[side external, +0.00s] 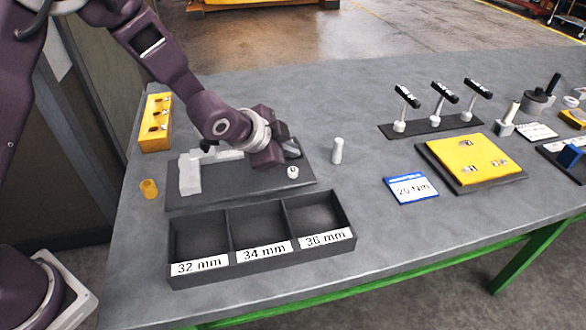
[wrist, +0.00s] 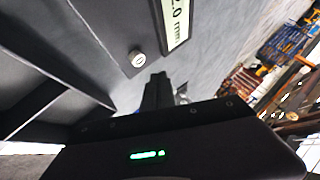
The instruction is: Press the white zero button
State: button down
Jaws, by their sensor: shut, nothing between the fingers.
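The white zero button (side external: 292,172) is a small round knob marked 0 on the right part of a dark gauge base (side external: 235,192). It also shows in the wrist view (wrist: 137,58), beside a pale display (wrist: 176,20) whose visible text ends in "2.0 mm". A white gauge block (side external: 190,174) stands on the left of the base. My gripper (wrist: 158,84) is shut and empty. In the wrist view its fingertips are close to the button, with a visible gap between them. In the side view, my arm's end hides part of the base and the fingertips cannot be made out.
A dark three-part tray (side external: 343,237) labelled 32, 34 and 36 mm stands in front of the base. A card (side external: 410,189) and yellow plate (side external: 470,160) lie farther right.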

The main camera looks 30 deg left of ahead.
aim_at(290, 172)
jog(key=shift+f, duration=1.05)
jog(key=shift+f, duration=0.15)
dwell(1.1)
jog(key=shift+f, duration=0.25)
jog(key=shift+f, duration=0.5)
dwell(0.6)
jog(key=shift+r, duration=0.9)
jog(key=shift+r, duration=2.55)
